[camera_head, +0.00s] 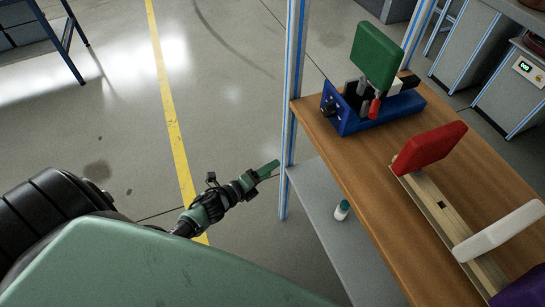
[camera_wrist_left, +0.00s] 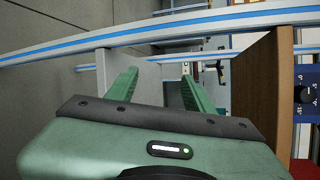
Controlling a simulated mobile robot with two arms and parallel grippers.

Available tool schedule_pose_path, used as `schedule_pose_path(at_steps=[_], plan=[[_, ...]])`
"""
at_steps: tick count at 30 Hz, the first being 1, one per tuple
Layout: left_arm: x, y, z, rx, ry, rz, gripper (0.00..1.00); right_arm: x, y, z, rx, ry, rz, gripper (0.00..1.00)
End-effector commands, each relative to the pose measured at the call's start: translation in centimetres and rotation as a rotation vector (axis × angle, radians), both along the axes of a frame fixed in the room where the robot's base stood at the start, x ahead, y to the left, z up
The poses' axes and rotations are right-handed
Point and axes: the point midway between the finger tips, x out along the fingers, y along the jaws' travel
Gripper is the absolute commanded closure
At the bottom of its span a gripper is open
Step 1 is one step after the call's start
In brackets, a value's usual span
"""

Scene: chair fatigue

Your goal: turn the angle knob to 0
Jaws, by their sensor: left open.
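The angle knob (camera_head: 328,106) is a small dark knob on the end face of a blue device (camera_head: 385,112) on the wooden bench. In the left wrist view the black knob (camera_wrist_left: 305,94) shows at the right edge on a blue panel with white marks. Its exact setting is too small to read. My left gripper (camera_head: 268,169) is left of the bench and lower than the knob in the head view, apart from it. In the left wrist view its green fingers (camera_wrist_left: 160,85) are spread and empty. My right gripper is not in view.
A blue-edged post (camera_head: 292,80) stands between my left gripper and the bench (camera_head: 350,150). A green pad (camera_head: 376,55) tops the device. A red pad (camera_head: 428,147) is nearer.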

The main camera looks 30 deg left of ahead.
Motion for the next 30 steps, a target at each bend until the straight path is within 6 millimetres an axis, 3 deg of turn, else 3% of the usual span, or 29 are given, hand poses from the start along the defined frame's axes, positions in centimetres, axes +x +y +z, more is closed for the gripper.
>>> schedule_pose_path(at_steps=[6,12,30], plan=[[-1.6,0.4,-3.9,-0.124,0.106,0.091,0.48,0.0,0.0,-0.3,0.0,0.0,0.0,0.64],[-2.7,0.6,-6.1,-0.194,0.165,0.145,0.48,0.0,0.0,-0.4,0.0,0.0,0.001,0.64],[-3.0,0.7,-6.7,-0.216,0.184,0.164,0.48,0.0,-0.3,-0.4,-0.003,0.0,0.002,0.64]])
